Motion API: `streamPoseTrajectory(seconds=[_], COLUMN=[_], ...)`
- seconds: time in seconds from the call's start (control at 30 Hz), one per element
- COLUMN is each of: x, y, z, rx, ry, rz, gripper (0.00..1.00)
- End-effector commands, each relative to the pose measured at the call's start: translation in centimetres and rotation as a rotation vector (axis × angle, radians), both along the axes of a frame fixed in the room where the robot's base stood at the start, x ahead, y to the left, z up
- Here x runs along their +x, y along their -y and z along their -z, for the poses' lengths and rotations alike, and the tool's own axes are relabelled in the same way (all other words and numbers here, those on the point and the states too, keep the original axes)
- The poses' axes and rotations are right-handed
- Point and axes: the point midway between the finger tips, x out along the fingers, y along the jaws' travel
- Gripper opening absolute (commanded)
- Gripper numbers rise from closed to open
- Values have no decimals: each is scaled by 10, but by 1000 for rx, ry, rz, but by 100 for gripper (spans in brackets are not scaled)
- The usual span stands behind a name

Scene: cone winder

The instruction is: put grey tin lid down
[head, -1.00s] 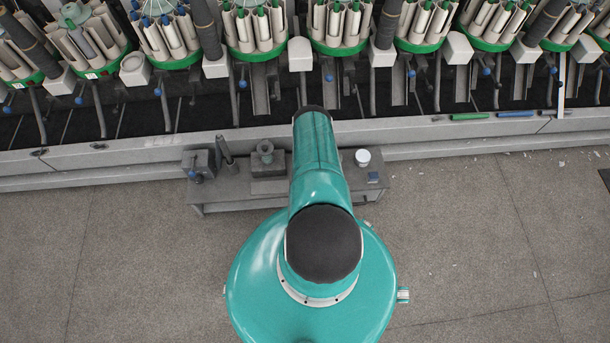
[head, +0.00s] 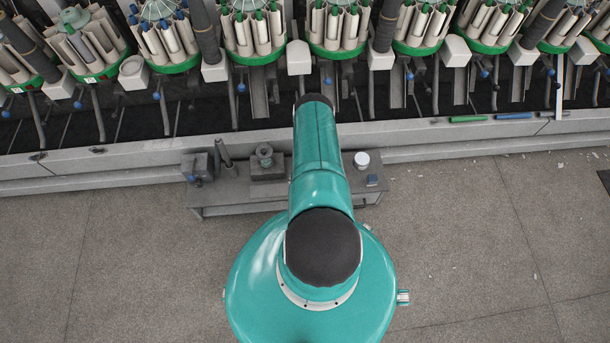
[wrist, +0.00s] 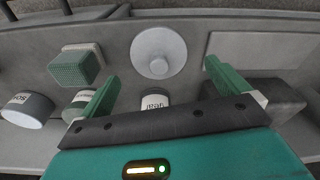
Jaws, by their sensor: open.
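A round grey disc with a raised centre, which looks like the grey tin lid (wrist: 158,52), lies flat on a grey surface in the wrist view. My gripper (wrist: 160,72) is open, with its two green fingers spread on either side, near the lid's lower edge. Nothing is visibly held between them. Whether either finger touches the lid I cannot tell. In the head view my arm hides the gripper and I cannot pick out the lid.
In the wrist view, a green square block (wrist: 76,66), a labelled tin (wrist: 27,108) and a small jar (wrist: 155,99) stand close by; a dark grey block (wrist: 255,100) is at right. In the head view the low bench (head: 240,204) stands before the winder's ledge (head: 430,131).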

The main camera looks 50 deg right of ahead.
Motion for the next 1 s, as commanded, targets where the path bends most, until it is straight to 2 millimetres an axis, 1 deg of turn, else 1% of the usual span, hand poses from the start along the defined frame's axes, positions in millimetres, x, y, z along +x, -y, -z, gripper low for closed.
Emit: streamPoseTrajectory(seconds=[0.03, 0.2, 0.4, 0.53, 0.77, 0.87, 0.97, 1.0], x=[0, -3, -6, -7, -8, -2, 17, 29], y=[1, -1, -4, -5, -6, -3, 4, 7], z=[-11, -40, -71, -82, -86, -93, -118, -133], rx=[-1, -1, -1, -1, 0, -3, -12, -16], ry=[1, 2, 1, 2, 0, 5, 16, 22], rz=[0, 1, 1, 0, 0, -6, -25, -37], gripper=[100, 100, 100, 100, 100, 100, 100, 100])
